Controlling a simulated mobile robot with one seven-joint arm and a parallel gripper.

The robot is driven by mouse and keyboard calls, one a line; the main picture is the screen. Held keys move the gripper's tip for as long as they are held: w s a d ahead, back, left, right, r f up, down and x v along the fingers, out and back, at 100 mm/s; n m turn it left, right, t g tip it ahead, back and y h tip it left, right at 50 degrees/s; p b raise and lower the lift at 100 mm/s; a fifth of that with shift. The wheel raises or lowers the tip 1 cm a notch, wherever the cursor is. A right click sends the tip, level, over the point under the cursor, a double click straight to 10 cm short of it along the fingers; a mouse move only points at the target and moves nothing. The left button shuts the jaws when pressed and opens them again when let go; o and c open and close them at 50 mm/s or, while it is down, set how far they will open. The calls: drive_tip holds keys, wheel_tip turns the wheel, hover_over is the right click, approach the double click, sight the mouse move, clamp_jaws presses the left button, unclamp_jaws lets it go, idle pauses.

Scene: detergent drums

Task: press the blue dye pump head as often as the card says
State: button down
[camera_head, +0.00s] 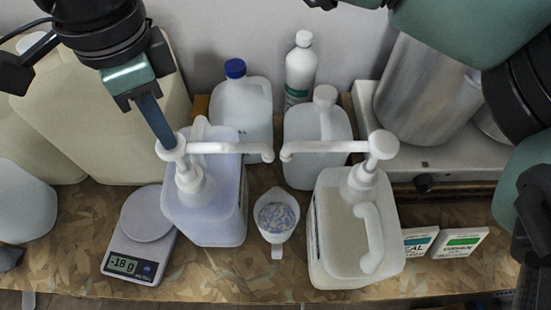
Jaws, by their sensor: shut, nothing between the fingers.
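The left drum (205,218) has a bluish-lilac tint and a white pump; its pump head (172,149) has a spout pointing right. The right drum (335,262) is whitish, and its pump head (382,144) has a spout pointing left. My gripper (166,141) is shut and empty, pointing down, with its fingertips at the top of the left pump head; I cannot tell if they press on it. Two small cards lie at the right: one with a teal band (418,241) reading "EAL", partly hidden, and one with a green band (460,243). No press count is readable.
A measuring jug (277,218) with blue and white contents stands between the drums, below the spouts. A scale (147,228) reading -18 g is at the left. A blue-capped jug (240,100), a white-capped jug (316,125) and a bottle (300,68) stand behind. A metal pot (420,95) is at right.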

drive_tip(key=shift+f+b, duration=1.6)
drive_tip(key=shift+f, duration=0.45)
drive_tip(key=shift+r, duration=0.1)
drive_tip(key=shift+r+p, duration=1.9)
drive_tip(key=shift+r, duration=0.95)
wheel_tip(320, 180, up, 6)
drive_tip(key=p, duration=0.3)
drive_tip(key=shift+p, duration=0.4)
